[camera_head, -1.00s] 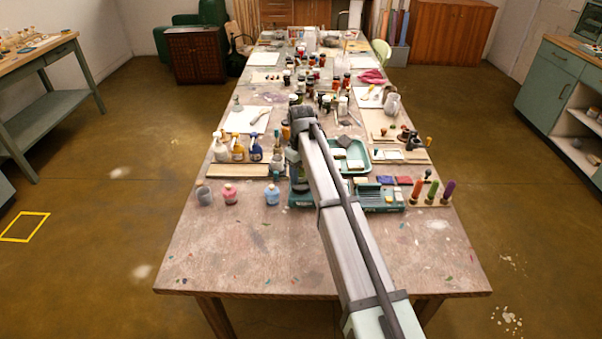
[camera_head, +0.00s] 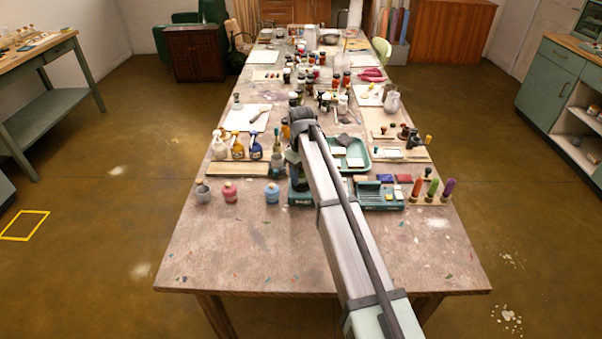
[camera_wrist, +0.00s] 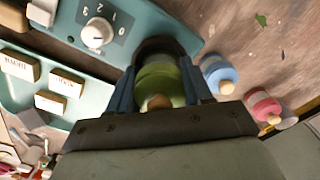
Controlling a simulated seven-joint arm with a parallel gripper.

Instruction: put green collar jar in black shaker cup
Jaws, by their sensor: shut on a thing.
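The jar with the green collar (camera_wrist: 160,82) is between the two blue-grey fingers of my gripper (camera_wrist: 163,75) in the wrist view. The gripper is shut on it. The dark round rim of the black shaker cup (camera_wrist: 168,44) shows just beyond the jar, against the teal machine with a dial. The jar is lined up with the cup's mouth; I cannot tell how deep it sits or whether it touches. In the head view my arm hides the jar and cup, and only part of the teal machine (camera_head: 300,193) shows beside it.
A blue jar (camera_wrist: 218,75) and a pink jar (camera_wrist: 263,105) stand close beside my gripper. A grey jar (camera_head: 203,194) stands farther left. Spray bottles (camera_head: 238,148) stand behind them. A teal tray (camera_head: 353,155) lies right of my arm. The table front is clear.

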